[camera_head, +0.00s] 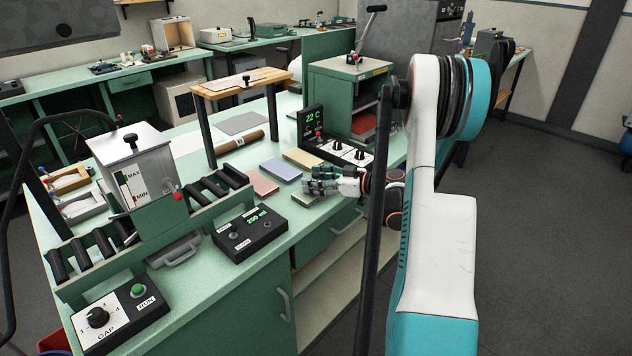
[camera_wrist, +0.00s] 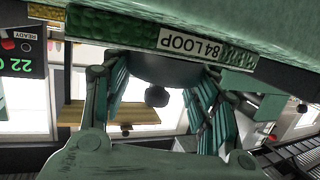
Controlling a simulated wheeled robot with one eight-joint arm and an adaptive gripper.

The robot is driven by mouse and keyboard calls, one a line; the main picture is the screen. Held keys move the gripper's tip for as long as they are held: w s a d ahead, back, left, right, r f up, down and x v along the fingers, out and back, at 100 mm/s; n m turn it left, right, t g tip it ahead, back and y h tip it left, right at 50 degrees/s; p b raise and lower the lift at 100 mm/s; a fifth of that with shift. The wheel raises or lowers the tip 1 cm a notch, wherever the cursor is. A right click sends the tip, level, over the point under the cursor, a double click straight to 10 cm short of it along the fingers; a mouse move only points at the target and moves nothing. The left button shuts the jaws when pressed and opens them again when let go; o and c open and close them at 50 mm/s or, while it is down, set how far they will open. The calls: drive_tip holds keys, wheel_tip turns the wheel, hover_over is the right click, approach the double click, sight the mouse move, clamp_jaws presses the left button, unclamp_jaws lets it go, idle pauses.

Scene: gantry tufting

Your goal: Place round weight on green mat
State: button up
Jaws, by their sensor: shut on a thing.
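The green mat (camera_head: 304,197) lies near the front edge of the bench in the head view, beside the other coloured mats. In the wrist view, which is upside down, its textured edge (camera_wrist: 112,22) shows beside a label reading "84 LOOP". My gripper (camera_head: 318,181) is low over the green mat. In the wrist view my gripper (camera_wrist: 160,78) is shut on the round weight (camera_wrist: 165,68), a grey disc with a dark knob. The weight appears at or just above the mat; I cannot tell whether they touch. In the head view my fingers hide the weight.
Blue (camera_head: 281,170), yellow (camera_head: 303,158) and pink (camera_head: 262,184) mats lie close by. A control box with a "22 C" display (camera_head: 314,119) stands behind. A "250 ml" box (camera_head: 250,233) stands to the left. A wooden stand (camera_head: 241,83) rises farther back.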

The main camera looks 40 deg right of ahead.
drive_tip(key=o, duration=1.5)
drive_tip(key=shift+f, duration=0.1)
drive_tip(key=shift+s+d+r, duration=0.15)
drive_tip(key=shift+s+r, duration=0.1)
drive_tip(key=shift+s, duration=0.1)
drive_tip(key=p+v, duration=0.3)
drive_tip(key=v, duration=0.8)
drive_tip(key=shift+s, duration=0.15)
drive_tip(key=shift+r, duration=0.1)
